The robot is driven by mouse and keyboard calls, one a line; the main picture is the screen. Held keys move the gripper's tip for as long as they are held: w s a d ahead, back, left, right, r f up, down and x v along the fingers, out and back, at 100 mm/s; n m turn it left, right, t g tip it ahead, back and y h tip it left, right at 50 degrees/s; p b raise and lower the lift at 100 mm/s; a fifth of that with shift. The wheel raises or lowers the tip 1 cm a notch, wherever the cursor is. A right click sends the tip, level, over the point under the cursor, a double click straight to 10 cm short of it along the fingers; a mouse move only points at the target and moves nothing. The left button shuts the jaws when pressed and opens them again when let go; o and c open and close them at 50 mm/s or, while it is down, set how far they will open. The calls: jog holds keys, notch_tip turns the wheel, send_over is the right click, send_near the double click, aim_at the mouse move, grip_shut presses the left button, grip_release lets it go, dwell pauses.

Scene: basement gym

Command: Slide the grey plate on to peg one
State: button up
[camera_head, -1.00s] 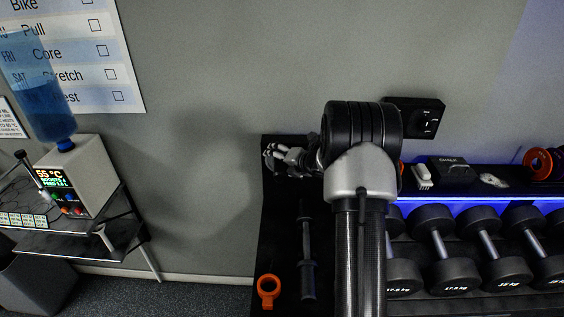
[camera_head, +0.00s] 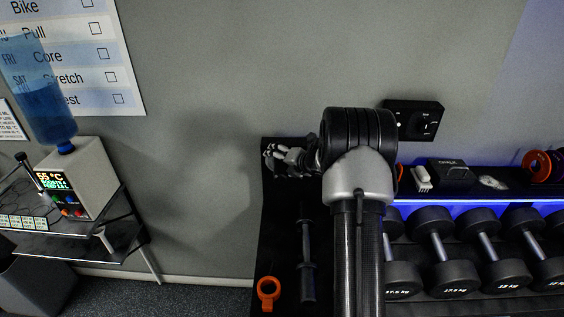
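My gripper (camera_head: 268,155) is at the left end of my arm, pointing left above the back left of a dark rack top (camera_head: 276,230). Its fingers look spread apart, with nothing seen between them. I cannot make out a grey plate in this view; my arm covers part of the rack. No peg marked as one can be picked out. A dark bar with collars (camera_head: 307,245) lies on the rack top, in front of and below my gripper in the picture. I cannot tell whether it has to do with the pegs.
An orange collar (camera_head: 268,291) is at the rack's front left. Several dumbbells (camera_head: 436,242) sit right of my arm, below a shelf with a chalk box (camera_head: 449,172) and brush (camera_head: 422,178). A black dial box (camera_head: 414,120) is on the wall. A water dispenser (camera_head: 85,178) stands left.

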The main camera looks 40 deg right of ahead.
jog(key=shift+o, duration=1.1)
jog(key=v, duration=1.2)
